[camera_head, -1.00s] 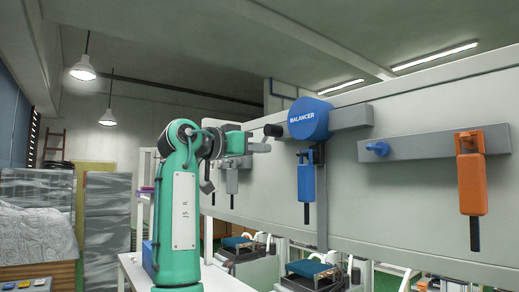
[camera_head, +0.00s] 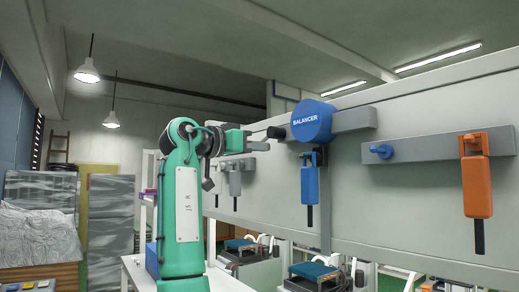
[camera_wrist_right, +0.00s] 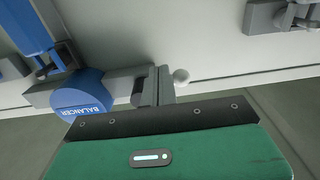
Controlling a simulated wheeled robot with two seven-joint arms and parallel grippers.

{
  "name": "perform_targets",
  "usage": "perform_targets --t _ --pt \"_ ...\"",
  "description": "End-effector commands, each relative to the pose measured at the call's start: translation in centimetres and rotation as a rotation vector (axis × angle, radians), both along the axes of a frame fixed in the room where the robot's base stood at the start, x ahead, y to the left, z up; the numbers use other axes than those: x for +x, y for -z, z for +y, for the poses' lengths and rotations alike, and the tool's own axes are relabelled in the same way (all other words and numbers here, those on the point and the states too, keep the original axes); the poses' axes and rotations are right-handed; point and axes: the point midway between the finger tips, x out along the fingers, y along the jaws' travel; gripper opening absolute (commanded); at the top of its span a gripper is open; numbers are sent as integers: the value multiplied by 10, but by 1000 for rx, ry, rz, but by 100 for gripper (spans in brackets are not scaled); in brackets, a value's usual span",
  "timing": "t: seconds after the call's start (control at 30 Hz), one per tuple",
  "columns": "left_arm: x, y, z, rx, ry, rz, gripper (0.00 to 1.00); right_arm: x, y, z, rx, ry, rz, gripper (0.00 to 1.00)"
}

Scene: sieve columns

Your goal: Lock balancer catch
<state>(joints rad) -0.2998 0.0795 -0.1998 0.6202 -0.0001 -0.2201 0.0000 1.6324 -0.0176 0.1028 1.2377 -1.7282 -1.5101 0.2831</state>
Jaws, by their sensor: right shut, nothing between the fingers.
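The balancer (camera_head: 311,121) is a blue drum with its name in white letters, fixed to a grey bar on the pale wall panel. A dark knob (camera_head: 276,132) on a short arm sticks out at its left. My right gripper (camera_head: 263,141) is shut and empty, just left of and slightly below that knob. In the right wrist view the balancer (camera_wrist_right: 82,98) is at the left, and the dark knob (camera_wrist_right: 138,90) appears close beside my gripper's fingers (camera_wrist_right: 164,76). I cannot tell whether they touch. My left gripper is out of view.
A blue handled tool (camera_head: 310,184) hangs below the balancer. An orange tool (camera_head: 476,187) hangs from another grey bar (camera_head: 430,148) with a blue knob (camera_head: 380,150) at the right. Grey tools (camera_head: 235,182) hang behind my right arm. Work stations stand below the panel.

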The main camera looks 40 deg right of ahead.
Motion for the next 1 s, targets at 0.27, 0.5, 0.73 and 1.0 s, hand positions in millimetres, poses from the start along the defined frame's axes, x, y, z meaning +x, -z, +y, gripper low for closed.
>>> perform_targets --t 0.27,0.5,0.73,1.0 --pt "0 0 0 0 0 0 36 0 0 0 0 0 0 0" --pt "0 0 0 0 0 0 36 5 -6 -1 0 0 1 0" --pt "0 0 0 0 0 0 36 5 -6 3 -1 -1 1 0" --pt "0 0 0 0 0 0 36 7 -6 19 -1 0 1 0"
